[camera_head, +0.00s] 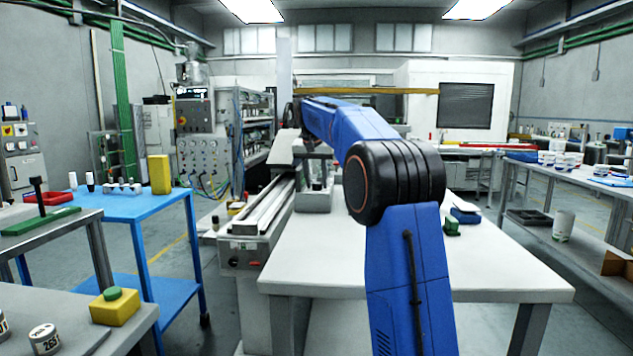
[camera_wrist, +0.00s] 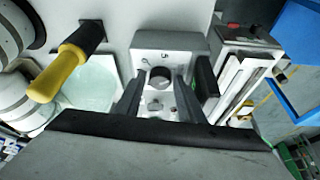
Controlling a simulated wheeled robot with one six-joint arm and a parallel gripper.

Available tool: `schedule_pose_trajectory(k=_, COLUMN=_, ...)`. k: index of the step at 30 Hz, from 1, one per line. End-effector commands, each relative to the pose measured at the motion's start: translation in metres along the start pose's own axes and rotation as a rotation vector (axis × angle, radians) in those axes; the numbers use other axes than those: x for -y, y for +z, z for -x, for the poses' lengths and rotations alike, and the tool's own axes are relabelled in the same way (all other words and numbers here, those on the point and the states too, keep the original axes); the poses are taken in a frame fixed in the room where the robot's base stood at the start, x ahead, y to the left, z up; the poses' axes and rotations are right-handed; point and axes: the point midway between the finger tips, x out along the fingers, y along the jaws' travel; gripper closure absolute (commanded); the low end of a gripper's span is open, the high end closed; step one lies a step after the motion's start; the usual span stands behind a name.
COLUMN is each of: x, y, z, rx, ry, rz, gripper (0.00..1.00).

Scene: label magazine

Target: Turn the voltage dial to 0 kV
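The dial (camera_wrist: 160,77) is a round dark knob on the face of a light grey box (camera_wrist: 170,42) in the wrist view. A small dark marking, perhaps a 5, is above the knob; its pointer direction is too small to read. My gripper (camera_wrist: 160,85) is open, with one dark finger on each side of the knob as seen in this view. I cannot tell whether the fingertips touch it. In the head view my blue arm reaches over the white table, and the dial cannot be made out there.
A yellow handle with a black collar (camera_wrist: 65,62) stands left of the box in the wrist view, beside a pale greenish plate (camera_wrist: 92,88). A long rail (camera_head: 262,210) runs along the white table's (camera_head: 480,270) left side. A blue table (camera_head: 150,205) stands farther left.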

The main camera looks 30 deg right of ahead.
Motion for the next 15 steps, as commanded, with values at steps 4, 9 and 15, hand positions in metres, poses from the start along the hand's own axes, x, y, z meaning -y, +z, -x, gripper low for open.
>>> schedule_pose_trajectory(k=4, x=0.0000, y=0.0000, z=0.0001, rx=0.000, ry=0.000, rz=0.000, gripper=0.81)
schedule_pose_trajectory(k=9, x=0.0000, y=0.0000, z=0.0002, rx=0.000, ry=0.000, rz=0.000, gripper=0.94)
schedule_pose_trajectory(k=15, x=-0.0003, y=0.0001, z=0.0004, rx=0.001, ry=-0.009, rz=0.021, gripper=0.94)
